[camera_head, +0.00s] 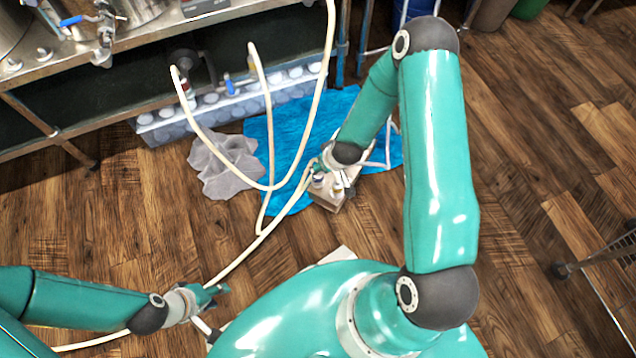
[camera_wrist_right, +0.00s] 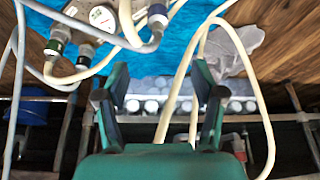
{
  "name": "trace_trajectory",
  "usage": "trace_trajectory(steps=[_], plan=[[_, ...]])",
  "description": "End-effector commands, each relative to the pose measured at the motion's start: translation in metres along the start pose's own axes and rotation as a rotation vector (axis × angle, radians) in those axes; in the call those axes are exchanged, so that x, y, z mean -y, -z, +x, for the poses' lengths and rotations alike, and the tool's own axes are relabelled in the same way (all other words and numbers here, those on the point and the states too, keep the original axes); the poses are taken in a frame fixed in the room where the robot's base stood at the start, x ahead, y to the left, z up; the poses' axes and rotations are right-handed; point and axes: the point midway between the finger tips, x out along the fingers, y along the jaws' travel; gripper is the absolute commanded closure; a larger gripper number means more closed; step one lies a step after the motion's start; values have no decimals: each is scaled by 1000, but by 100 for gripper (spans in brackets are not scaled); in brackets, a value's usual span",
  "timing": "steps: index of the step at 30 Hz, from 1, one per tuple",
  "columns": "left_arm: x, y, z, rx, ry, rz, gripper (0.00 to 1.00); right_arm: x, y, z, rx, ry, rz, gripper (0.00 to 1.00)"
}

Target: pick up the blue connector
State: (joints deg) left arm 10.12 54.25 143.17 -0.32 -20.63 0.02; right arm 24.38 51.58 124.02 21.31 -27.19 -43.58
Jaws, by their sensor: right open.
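A pale block (camera_head: 327,196) with hose connectors on it stands on the floor at the edge of a blue cloth.
Long cream hoses (camera_head: 262,236) loop across the floor and up to the steel bench (camera_head: 150,35). The blue cloth (camera_head: 290,140) and a grey rag (camera_head: 222,165) lie by a rack of bottles (camera_head: 205,112). Wooden floor (camera_head: 535,130) is open at right; a wire cart (camera_head: 620,245) stands there.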

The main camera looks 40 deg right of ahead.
Motion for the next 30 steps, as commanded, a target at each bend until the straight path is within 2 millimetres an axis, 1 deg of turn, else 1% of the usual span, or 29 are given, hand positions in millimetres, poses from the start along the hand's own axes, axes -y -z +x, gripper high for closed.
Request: trace_trajectory(steps=[1, 5, 12, 16, 19, 26, 30], plan=[[2, 0, 5, -1, 0, 0, 60, -1, -1, 8, -1, -3, -1, 32], [4, 0, 11, -1, 0, 0, 60, -2, -2, 24, 0, -4, -1, 32], [11, 0, 30, -1, 0, 0, 60, -2, -3, 77, 0, -4, 0, 32], [14, 0, 38, 0, 0, 0, 60, -2, -3, 101, 1, -3, 1, 32], [15, 0, 42, 0, 0, 0, 60, -2, -2, 112, 0, -4, 0, 32], [17, 0, 47, 0, 0, 0, 60, -3, -2, 125, 0, -4, 0, 32], [22, 0, 61, 0, 0, 0, 60, -4, -4, 146, 0, -3, 1, 32]])
